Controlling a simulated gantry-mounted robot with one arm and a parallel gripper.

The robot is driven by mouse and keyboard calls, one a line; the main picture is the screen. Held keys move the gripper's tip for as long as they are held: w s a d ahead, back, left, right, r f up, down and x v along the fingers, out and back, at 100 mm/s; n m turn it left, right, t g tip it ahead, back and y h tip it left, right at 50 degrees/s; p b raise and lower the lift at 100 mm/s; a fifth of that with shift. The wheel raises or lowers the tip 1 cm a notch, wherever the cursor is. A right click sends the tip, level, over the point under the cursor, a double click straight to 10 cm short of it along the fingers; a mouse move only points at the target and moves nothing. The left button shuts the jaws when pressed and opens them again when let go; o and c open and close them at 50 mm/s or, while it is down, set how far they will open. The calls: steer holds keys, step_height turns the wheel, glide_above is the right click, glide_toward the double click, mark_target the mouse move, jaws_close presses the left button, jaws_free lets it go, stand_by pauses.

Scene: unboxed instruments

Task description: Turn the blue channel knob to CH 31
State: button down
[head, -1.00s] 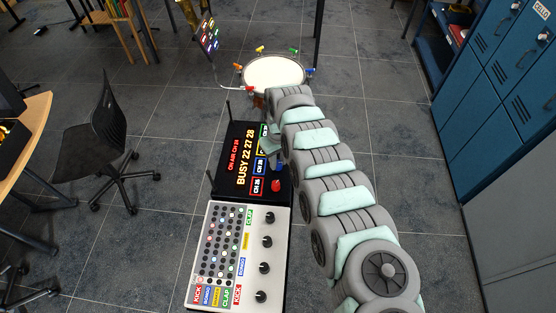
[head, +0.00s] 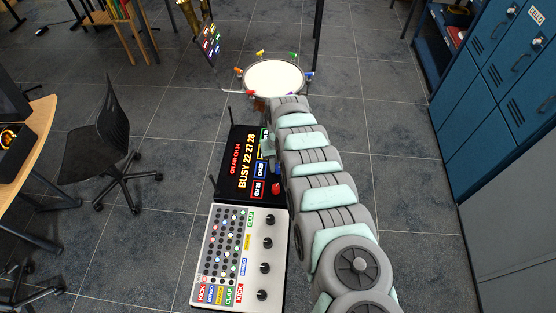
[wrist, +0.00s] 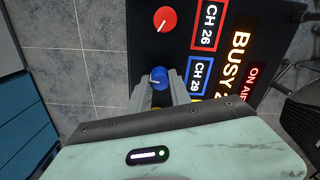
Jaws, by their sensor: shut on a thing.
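The blue channel knob (wrist: 158,76) sits on a black panel (wrist: 145,45) in the wrist view. My gripper (wrist: 159,86) is shut on it, with a grey finger on each side. The blue-framed label (wrist: 199,77) beside it reads CH 29. There my gripper (head: 270,150) is over the panel's right side, and my arm partly hides that edge.
A red knob (wrist: 165,19) with a CH 26 label (wrist: 207,25) is close beside the blue one. A white pad console (head: 205,235) with black knobs stands in front of the panel. A drum (head: 273,78) is behind, and blue lockers (head: 500,100) are at right.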

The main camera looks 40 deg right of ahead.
mark_target(279, 167)
steer(key=m+p, duration=0.1)
steer(key=m, duration=0.1)
steer(key=shift+a+r+m+p, duration=0.1)
steer(key=shift+m+p, duration=0.2)
steer(key=shift+m, duration=0.1)
steer(key=m, duration=0.2)
steer(key=shift+m, duration=0.4)
steer(key=shift+m+b, duration=0.4)
steer(key=shift+m, duration=1.8)
steer(key=shift+s, duration=0.1)
steer(key=c, duration=1.2)
jaws_free()
step_height(279, 167, up, 11)
steer(key=shift+s+f, duration=0.1)
steer(key=shift+f, duration=0.1)
